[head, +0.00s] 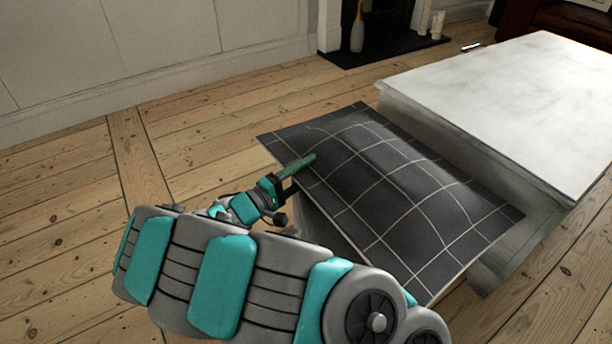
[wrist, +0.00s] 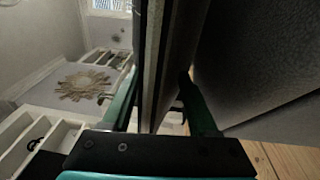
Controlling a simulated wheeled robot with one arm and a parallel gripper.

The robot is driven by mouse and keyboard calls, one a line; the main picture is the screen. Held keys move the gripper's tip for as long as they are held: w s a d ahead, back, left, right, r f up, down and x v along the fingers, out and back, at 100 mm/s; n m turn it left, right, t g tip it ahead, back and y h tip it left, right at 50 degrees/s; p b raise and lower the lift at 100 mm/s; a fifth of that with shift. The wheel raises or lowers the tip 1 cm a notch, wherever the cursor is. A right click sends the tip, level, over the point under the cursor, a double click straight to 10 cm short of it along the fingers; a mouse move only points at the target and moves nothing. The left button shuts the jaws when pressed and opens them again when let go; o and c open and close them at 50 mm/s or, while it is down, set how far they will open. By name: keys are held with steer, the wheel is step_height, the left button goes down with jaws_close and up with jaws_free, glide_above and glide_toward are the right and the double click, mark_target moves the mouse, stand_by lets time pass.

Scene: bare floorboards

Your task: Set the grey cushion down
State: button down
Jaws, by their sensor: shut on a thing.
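The grey cushion (head: 385,170), dark with a pale grid of lines, is a flat slab with a slightly raised middle. In the head view it lies roughly level and overlaps the near side of a white-topped table. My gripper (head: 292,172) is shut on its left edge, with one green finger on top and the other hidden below. In the wrist view the cushion (wrist: 165,65) shows edge-on between both fingers of my gripper (wrist: 160,90). I cannot tell whether anything supports the cushion from below.
The white-topped table (head: 520,95) stands just right of the cushion, its top bare. Open floorboards (head: 70,210) lie to the left. A fireplace (head: 385,35) with a pale vase (head: 357,30) is at the back. The wrist view shows a sunburst ornament (wrist: 85,85).

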steer(key=shift+f, duration=0.7)
steer(key=shift+c, duration=2.1)
jaws_free()
steer(key=p+v, duration=0.1)
steer(key=v, duration=1.1)
